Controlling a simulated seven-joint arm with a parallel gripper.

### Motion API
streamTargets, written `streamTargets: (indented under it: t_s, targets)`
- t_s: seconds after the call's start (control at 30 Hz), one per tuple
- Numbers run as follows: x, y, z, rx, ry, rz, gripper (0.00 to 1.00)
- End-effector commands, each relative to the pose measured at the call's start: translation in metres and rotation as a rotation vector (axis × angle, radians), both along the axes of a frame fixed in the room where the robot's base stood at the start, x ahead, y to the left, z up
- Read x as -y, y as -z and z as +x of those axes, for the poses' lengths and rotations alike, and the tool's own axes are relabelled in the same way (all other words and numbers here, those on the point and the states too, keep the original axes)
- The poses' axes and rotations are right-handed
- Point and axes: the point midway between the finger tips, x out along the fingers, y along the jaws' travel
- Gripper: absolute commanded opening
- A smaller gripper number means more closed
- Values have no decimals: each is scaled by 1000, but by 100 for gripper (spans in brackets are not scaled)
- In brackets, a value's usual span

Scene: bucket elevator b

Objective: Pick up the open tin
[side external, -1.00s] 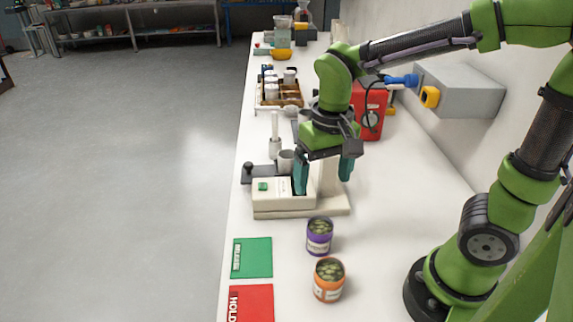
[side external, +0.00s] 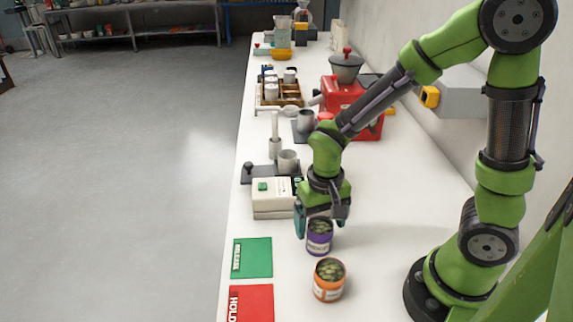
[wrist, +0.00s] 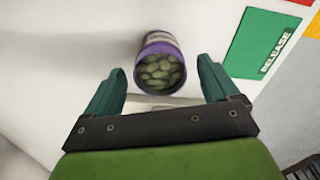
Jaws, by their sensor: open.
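A purple open tin (side external: 319,240) stands upright on the white bench, filled with green pieces. An orange open tin (side external: 328,284) with similar green contents stands nearer the camera. My gripper (side external: 321,222) is open and empty, pointing down at the far side of the purple tin and close to it. In the wrist view the purple tin (wrist: 158,42) shows just beyond and between the spread teal fingers of my gripper (wrist: 162,76). No contact with the tin can be made out. The orange tin is not seen in the wrist view.
A green RELEASE card (side external: 252,258) and a red HOLD card (side external: 251,303) lie left of the tins. A cream scale-like device (side external: 272,197) stands behind my gripper. A red machine (side external: 345,95) stands farther back. Bench right of the tins is clear.

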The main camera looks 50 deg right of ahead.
Motion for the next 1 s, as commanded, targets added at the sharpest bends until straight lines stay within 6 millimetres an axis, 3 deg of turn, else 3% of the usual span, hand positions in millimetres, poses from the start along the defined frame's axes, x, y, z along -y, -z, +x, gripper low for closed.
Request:
streamTargets:
  t_s: [0.2, 0.5, 1.0]
  targets:
    - [0, 31, 0, -3, 0, -1, 88]
    - [0, 34, 1, 1, 0, 0, 87]
    - [0, 34, 1, 1, 0, 0, 10]
